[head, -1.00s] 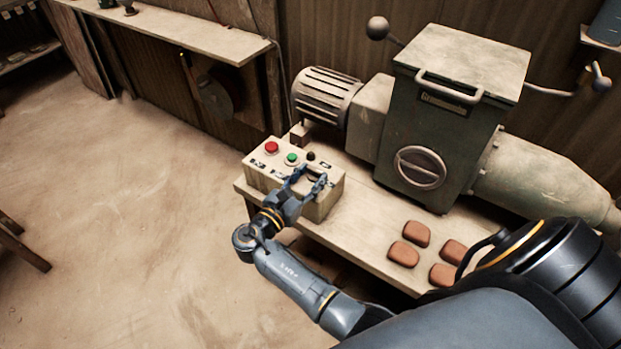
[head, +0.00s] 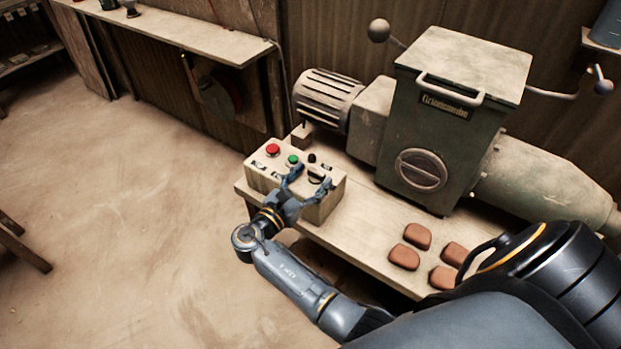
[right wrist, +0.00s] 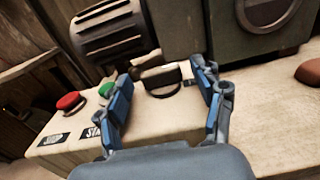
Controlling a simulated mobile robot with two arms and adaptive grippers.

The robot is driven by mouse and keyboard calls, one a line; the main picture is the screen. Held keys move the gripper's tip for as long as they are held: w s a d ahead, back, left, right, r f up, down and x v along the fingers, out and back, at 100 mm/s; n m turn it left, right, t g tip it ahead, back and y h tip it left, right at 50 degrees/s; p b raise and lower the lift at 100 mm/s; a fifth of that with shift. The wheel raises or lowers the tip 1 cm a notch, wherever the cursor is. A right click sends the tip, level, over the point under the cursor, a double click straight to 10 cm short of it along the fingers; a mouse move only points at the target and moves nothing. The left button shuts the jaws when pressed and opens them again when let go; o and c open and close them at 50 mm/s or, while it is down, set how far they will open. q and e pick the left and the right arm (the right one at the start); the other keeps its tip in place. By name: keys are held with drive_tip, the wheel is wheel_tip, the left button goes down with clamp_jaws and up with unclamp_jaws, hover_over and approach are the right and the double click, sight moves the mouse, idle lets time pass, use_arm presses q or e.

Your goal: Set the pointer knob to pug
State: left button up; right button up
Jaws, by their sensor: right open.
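The pointer knob (head: 316,177) is a dark knob on the right part of the pale control box (head: 323,211). In the right wrist view the knob (right wrist: 162,82) has a raised black bar on a round base and shows between my fingers. My right gripper (head: 311,182) is open, one finger on each side of the knob, with visible gaps. It also shows in the right wrist view (right wrist: 166,100). The labels around the knob are too small to read, so I cannot tell which one it points to. My left gripper is not in view.
A red button (head: 273,149) and a green button (head: 293,160) sit left of the knob, with a small black part (head: 312,158) behind. A large green machine (head: 425,130) stands behind the box on the bench (head: 362,224). Several brown tiles (head: 417,236) lie to the right.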

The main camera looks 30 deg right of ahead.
sight(310, 185)
wheel_tip(310, 185, up, 10)
drive_tip(key=shift+f, duration=0.15)
idle(0.7)
